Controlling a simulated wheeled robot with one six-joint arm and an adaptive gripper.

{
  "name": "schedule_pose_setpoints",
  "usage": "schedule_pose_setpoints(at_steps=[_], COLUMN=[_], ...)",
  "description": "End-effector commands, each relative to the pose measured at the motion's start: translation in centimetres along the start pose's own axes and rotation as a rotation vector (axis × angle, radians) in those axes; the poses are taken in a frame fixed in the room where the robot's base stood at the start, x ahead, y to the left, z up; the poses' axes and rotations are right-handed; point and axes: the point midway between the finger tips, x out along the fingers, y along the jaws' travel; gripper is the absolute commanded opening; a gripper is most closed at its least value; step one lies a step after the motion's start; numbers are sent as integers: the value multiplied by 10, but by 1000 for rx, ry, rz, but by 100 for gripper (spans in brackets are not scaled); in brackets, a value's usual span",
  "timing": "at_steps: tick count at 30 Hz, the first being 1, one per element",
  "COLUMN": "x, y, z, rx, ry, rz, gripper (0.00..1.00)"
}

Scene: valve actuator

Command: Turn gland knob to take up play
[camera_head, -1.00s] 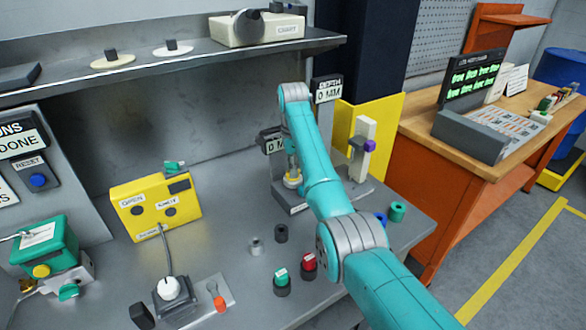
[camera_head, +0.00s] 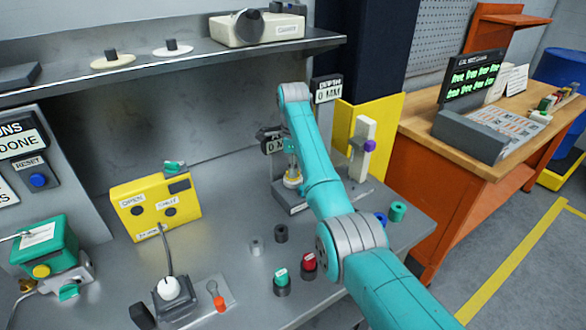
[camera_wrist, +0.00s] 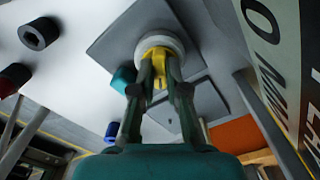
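My gripper (camera_wrist: 160,75) points down at a small fixture (camera_head: 291,209) on the bench's right half. In the wrist view its fingers come close together around a yellow part (camera_wrist: 158,57) in front of a round white piece (camera_wrist: 172,43). Whether they grip it is unclear. No knob is labelled as a gland knob. A purple knob (camera_head: 369,146) sits on a white upright right of my gripper. A green valve actuator (camera_head: 44,244) at far left carries a yellow knob (camera_head: 41,271) and a teal knob (camera_head: 69,292).
A yellow box (camera_head: 153,207) labelled OPEN and SHUT stands mid-left.

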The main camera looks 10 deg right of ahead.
Motion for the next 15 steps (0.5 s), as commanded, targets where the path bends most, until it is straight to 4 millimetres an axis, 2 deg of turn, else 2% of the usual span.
schedule_pose_setpoints(at_steps=[1,3,15], x=[0,0,0], y=[0,0,0], z=[0,0,0], rx=[-1,-1,-27], ry=[-1,-1,0], rz=[-1,-1,0], gripper=[23,39,39])
